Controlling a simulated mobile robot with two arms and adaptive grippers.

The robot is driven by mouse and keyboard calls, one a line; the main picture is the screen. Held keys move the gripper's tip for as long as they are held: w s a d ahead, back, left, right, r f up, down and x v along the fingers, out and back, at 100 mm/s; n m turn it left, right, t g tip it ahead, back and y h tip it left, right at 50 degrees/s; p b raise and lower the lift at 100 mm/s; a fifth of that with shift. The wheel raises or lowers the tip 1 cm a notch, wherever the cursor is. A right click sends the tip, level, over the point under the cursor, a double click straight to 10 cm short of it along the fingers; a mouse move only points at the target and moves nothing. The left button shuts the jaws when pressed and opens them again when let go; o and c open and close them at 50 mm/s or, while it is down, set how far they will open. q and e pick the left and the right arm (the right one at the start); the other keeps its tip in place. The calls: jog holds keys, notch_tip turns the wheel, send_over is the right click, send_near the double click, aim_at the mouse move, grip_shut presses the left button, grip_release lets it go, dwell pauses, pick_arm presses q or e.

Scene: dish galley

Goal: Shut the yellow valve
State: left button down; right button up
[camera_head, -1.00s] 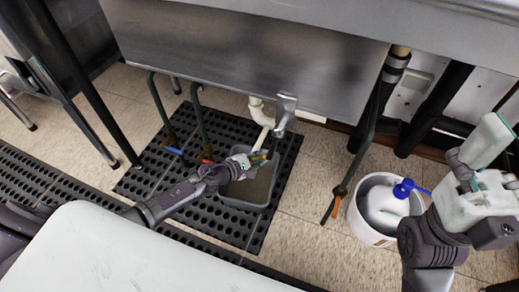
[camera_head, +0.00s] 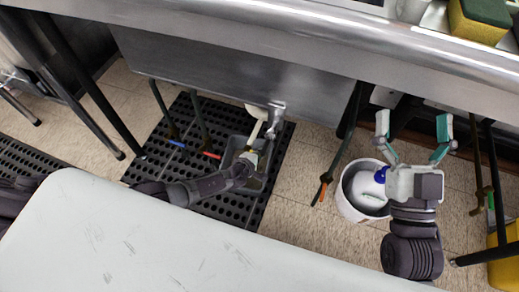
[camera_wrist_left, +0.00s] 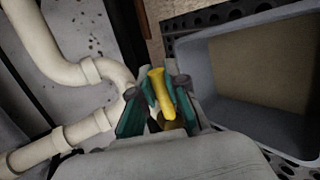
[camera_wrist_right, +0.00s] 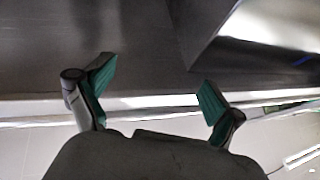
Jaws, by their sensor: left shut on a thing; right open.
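The yellow valve handle (camera_wrist_left: 161,95) shows in the left wrist view, between the teal-padded fingers of my left gripper (camera_wrist_left: 158,105). Those fingers are shut on it. The valve's body is mostly hidden behind the gripper. In the head view my left gripper (camera_head: 249,158) is low under the sink, beside the pale drain pipe (camera_head: 255,130) and over the grey tub's edge; the handle is hardly visible there. My right gripper (camera_head: 414,123) is open and empty, in front of the sink's edge above a white bucket. Its spread fingers also show in the right wrist view (camera_wrist_right: 157,88).
Blue (camera_head: 177,144), red (camera_head: 211,155) and orange (camera_head: 323,193) handles sit on nearby pipes. The grey tub (camera_wrist_left: 214,68) stands on a black perforated mat (camera_head: 207,118). The white bucket (camera_head: 346,205) holds a blue-capped jug. A yellow container (camera_head: 505,262) stands at far right.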

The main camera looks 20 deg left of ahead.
pick_arm(q)
jog(key=shift+f+m+y+p, duration=0.3)
pick_arm(e)
jog(key=shift+w+f+g+h, duration=0.2)
jog(key=shift+f+g, duration=0.2)
jog(key=shift+f, duration=0.2)
jog(key=shift+w+f+g+h, duration=0.25)
jog(key=shift+f+g, duration=0.15)
jog(key=shift+f, duration=0.15)
jog(key=shift+w+f+g+h, duration=0.2)
jog(key=shift+f+g, duration=0.2)
jog(key=shift+f, duration=0.2)
pick_arm(q)
jog(key=shift+a, duration=0.1)
jog(key=c, duration=1.2)
grip_release()
jog(key=shift+o, duration=0.2)
jog(key=shift+s, duration=0.1)
jog(key=v, duration=1.2)
